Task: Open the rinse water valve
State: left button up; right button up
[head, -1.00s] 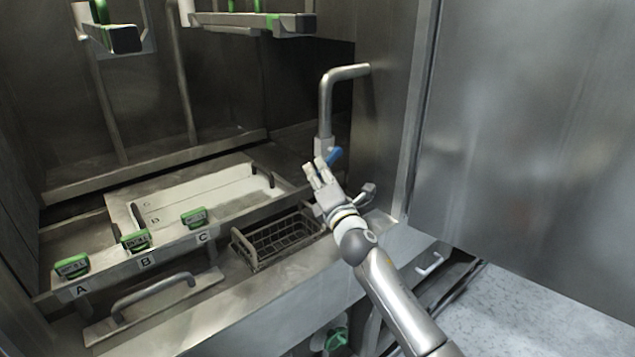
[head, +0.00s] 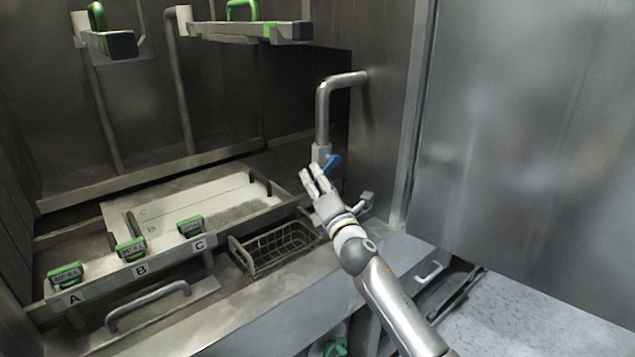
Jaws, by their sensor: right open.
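The rinse water valve is on a bent steel pipe (head: 322,112) that comes out of the right side wall. Its blue handle (head: 332,162) sits at the pipe's lower end and sticks out to the right, tilted upward. My right gripper (head: 311,174) is open and empty just below and left of the blue handle. Its fingers point up toward the valve body, and I cannot tell whether they touch it. My left gripper is not in view.
A basin (head: 210,208) lies left of the pipe, behind green-tagged holders marked A, B and C. A wire basket (head: 272,248) sits below my gripper. Green-handled brackets (head: 250,30) hang above. A steel panel (head: 530,130) fills the right.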

jog(key=v, duration=1.2)
jog(key=shift+r, duration=0.25)
jog(key=c, duration=0.3)
jog(key=r+m+p, duration=0.1)
jog(key=r+m, duration=0.1)
jog(key=r+m+p, duration=0.1)
jog(key=r+m, duration=0.1)
jog(key=m, duration=0.1)
jog(key=w+d+r+m+g+p, duration=0.1)
jog(key=r+m, duration=0.2)
jog(key=shift+p, duration=0.3)
grip_shut()
jog(key=shift+s+a+r+m+g+y+p, duration=0.7)
jog(key=shift+s+a+r+m+g+p, duration=0.9)
jog(key=shift+m, duration=2.1)
jog(key=w+a+f+g+p, duration=0.1)
jog(key=w+f+p, duration=0.3)
jog(key=w, duration=0.6)
jog(key=shift+a+f, duration=0.15)
jog(key=shift+a, duration=0.5)
